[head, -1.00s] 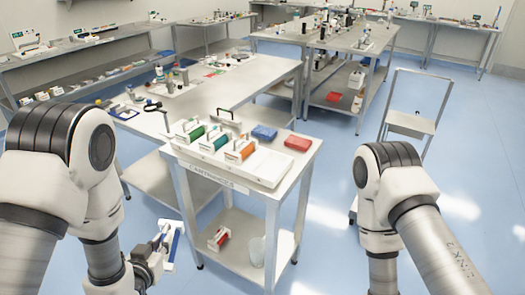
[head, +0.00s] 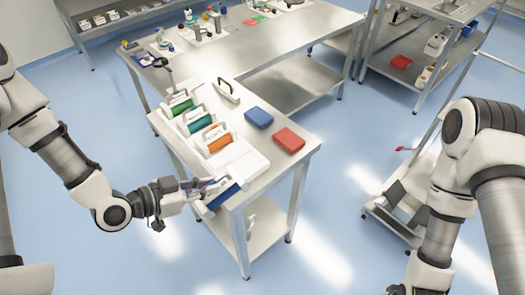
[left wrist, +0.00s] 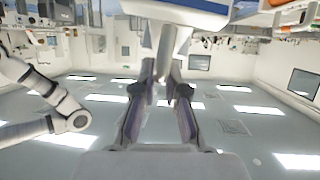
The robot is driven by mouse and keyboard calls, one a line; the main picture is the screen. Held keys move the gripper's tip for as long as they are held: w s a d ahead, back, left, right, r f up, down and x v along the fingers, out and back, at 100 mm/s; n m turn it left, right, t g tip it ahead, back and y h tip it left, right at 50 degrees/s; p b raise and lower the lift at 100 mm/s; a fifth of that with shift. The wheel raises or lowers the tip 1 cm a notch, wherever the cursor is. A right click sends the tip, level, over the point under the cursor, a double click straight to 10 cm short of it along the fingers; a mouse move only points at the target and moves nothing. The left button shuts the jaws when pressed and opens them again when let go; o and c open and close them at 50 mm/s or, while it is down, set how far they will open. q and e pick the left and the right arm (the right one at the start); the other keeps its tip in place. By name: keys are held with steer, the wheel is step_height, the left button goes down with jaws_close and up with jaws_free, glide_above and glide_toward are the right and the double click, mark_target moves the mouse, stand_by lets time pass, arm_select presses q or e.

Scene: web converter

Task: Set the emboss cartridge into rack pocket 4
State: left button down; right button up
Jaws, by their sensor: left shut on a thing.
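The emboss cartridge (head: 225,194), blue with a white frame, is in my left gripper (head: 208,186), at the near left corner of the cartridge cart. In the left wrist view the left gripper (left wrist: 163,75) has its fingers closed on the white handle of the cartridge (left wrist: 190,14). The white rack (head: 243,160) on the cart holds a green cartridge (head: 180,106), a teal one (head: 198,125) and an orange one (head: 219,143). The rack's near end, beyond the orange one, looks empty. The cartridge appears apart from the rack. My right gripper is out of view.
A blue box (head: 259,117) and a red box (head: 289,139) lie on the cart top right of the rack. A white handled part (head: 227,92) stands behind. A long steel table (head: 290,45) adjoins at the back. Floor left of the cart is clear.

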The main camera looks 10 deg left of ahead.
arm_select(q)
steer(key=shift+w+a+r+n+p, duration=0.15)
steer(key=shift+r+p, duration=0.05)
steer(key=shift+r, duration=0.2)
steer(key=shift+w+a+r+n+p, duration=0.1)
steer(key=shift+w+r+n+p, duration=0.05)
steer(key=shift+r, duration=0.25)
steer(key=shift+w+a+r+t, duration=0.1)
steer(key=shift+a+r+t, duration=0.05)
steer(key=shift+a+t, duration=0.15)
steer(key=w+b, duration=0.1)
steer(key=b, duration=0.1)
steer(key=w+f+b, duration=0.1)
steer(key=b, duration=0.2)
steer(key=shift+a+f, duration=0.15)
steer(key=shift+a, duration=0.1)
steer(key=w+b, duration=0.1)
steer(key=b, duration=0.2)
steer(key=w+d+b, duration=0.1)
steer(key=w+b, duration=0.1)
steer(key=b, duration=0.2)
steer(key=shift+y, duration=0.3)
steer(key=w+d+f+p, duration=0.1)
steer(key=w+f+p, duration=0.2)
steer(key=w, duration=0.7)
steer(key=shift+w+d+f+p, duration=0.25)
steer(key=shift+d+f+p, duration=0.1)
steer(key=shift+p, duration=0.75)
steer(key=shift+s+f, duration=0.15)
steer(key=shift+f, duration=0.05)
